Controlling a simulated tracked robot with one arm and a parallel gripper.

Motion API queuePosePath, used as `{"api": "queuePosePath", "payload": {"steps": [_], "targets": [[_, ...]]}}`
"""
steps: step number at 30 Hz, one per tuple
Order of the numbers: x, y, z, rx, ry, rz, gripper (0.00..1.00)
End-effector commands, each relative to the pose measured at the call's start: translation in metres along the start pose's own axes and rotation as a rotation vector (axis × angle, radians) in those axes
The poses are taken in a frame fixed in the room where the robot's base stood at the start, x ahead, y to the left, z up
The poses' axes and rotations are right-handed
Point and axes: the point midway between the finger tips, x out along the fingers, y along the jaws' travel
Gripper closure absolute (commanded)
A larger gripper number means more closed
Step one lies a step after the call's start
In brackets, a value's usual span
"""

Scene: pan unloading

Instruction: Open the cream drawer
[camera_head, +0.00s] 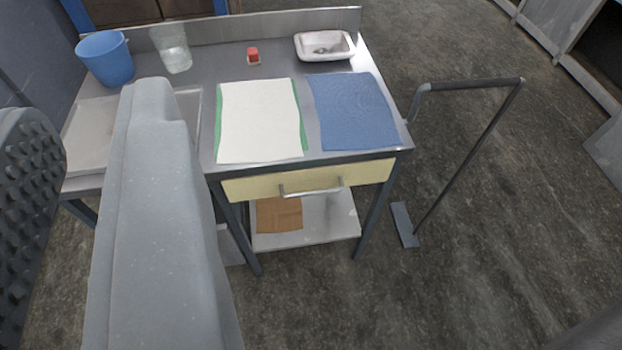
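The cream drawer (360,174) sits under the front right part of a steel table (205,62). Its front looks flush with the table's front edge, so it appears shut. A metal bar handle (312,192) is fixed across the middle of the drawer front. My grey arm fills the left foreground and covers part of the table's left side. My gripper's fingertips do not show in this view.
On the table are a blue bucket (105,60), a clear container (173,50), a small red item (252,54), a white dish (324,46), a white cloth (258,120) and a blue cloth (352,112). A dark metal rail (465,150) stands at right. Floor in front is clear.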

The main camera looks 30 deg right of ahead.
Motion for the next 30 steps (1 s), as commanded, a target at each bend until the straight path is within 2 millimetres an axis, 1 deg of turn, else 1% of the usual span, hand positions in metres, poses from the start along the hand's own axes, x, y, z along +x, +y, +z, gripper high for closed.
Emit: {"api": "queuePosePath", "payload": {"steps": [1,6,9,11,12,15,17,18,20,21,23,24,26,27,29,30], "targets": [[0.028,0.013,0.012,0.025,-0.004,0.02,0.81],[0.106,0.053,0.04,0.115,0.044,0.066,0.81],[0.148,0.077,0.062,0.169,0.069,0.077,0.81],[0.173,0.091,0.078,0.203,0.084,0.078,0.81],[0.187,0.1,0.089,0.226,0.092,0.077,0.81],[0.222,0.122,0.12,0.283,0.114,0.065,0.81],[0.241,0.135,0.141,0.319,0.121,0.055,0.81],[0.252,0.142,0.156,0.346,0.127,0.046,0.81],[0.269,0.155,0.178,0.387,0.135,0.029,0.81],[0.278,0.162,0.195,0.416,0.137,0.017,0.81],[0.291,0.173,0.22,0.461,0.141,-0.003,0.81],[0.299,0.18,0.236,0.493,0.144,-0.021,0.81],[0.309,0.19,0.262,0.543,0.146,-0.044,0.81],[0.316,0.196,0.28,0.579,0.145,-0.062,0.81],[0.322,0.204,0.306,0.635,0.147,-0.09,0.81],[0.326,0.21,0.325,0.676,0.146,-0.108,0.81]]}}
